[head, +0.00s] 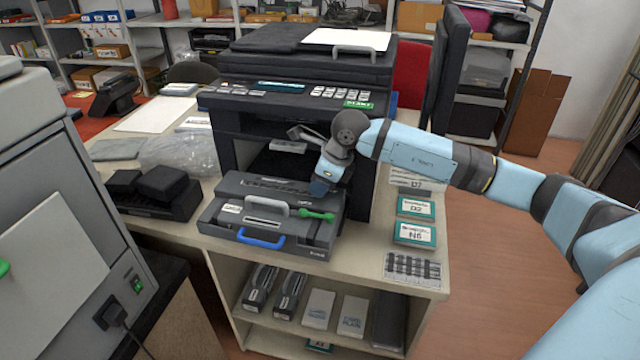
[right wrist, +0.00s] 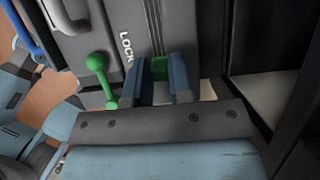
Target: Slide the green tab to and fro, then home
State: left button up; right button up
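A dark grey cartridge unit (head: 225,215) lies on the counter in front of the printer, with a grey handle, a blue handle (head: 260,239) and a green knobbed lever (head: 316,215). My right gripper (head: 321,187) reaches down to the unit's far right part. In the right wrist view, the green tab (right wrist: 160,68) sits between the blue fingertips of my right gripper (right wrist: 161,78), which appear closed on both its sides. The word LOCK is printed beside it, and the green lever (right wrist: 97,64) stands to the left. In the head view the gripper hides the tab. My left gripper is not in view.
The black printer (head: 290,110) stands open right behind the unit. Boxes labelled D2 (head: 415,208) and N6 (head: 414,234) lie to the right. A black device (head: 155,192) sits to the left. The shelf below holds several cartridges and boxes.

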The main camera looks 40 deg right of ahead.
aim_at(245, 183)
grip_shut()
jog(key=w+a, duration=0.3)
jog(key=w, duration=0.1)
jog(key=w+a+b, duration=0.1)
jog(key=w+a, duration=0.3)
jog(key=w+a+b, duration=0.1)
jog(key=w+a, duration=0.2)
jog(key=w, duration=0.1)
jog(key=shift+w+a, duration=0.25)
jog(key=shift+a, duration=0.1)
jog(key=shift+w+a+r, duration=0.1)
jog(key=shift+w+a, duration=0.1)
jog(key=shift+w, duration=0.1)
jog(key=o, duration=0.5)
grip_release()
jog(key=shift+w+a, duration=0.1)
jog(key=shift+a, duration=0.1)
jog(key=shift+d, duration=0.1)
jog(key=v, duration=1.3)
jog(key=shift+r, duration=0.35)
